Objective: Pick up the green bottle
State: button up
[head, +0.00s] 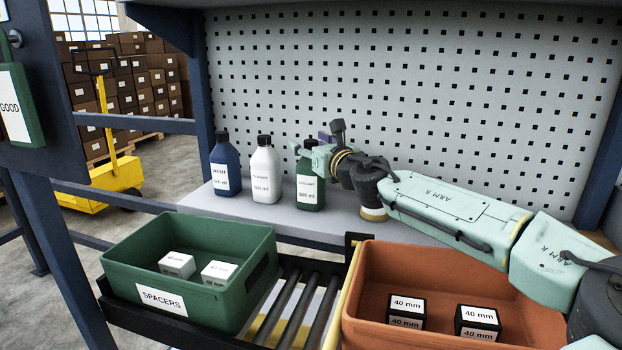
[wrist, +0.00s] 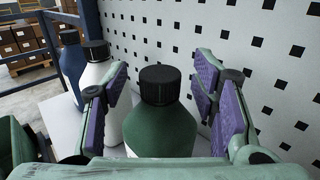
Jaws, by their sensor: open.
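The green bottle (head: 309,190) has a black cap and a white label. It stands upright on the grey shelf, rightmost of the three bottles. In the wrist view the green bottle (wrist: 161,125) stands between the two purple-padded fingers. My gripper (head: 318,150) is at the bottle's upper part in the head view and hides some of it. In the wrist view my gripper (wrist: 160,95) is open, with its left finger between the green and white bottles. I see a gap on the right side of the cap; contact lower down cannot be told.
A white bottle (head: 265,175) and a blue bottle (head: 225,168) stand to the left on the shelf (head: 340,224). A pegboard (head: 430,90) rises behind. In front are a green bin (head: 120,262) and an orange bin (head: 372,275), both holding labelled blocks, with rollers (head: 290,300) between.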

jog(key=shift+c, duration=0.2)
grip_shut()
dwell(0.4)
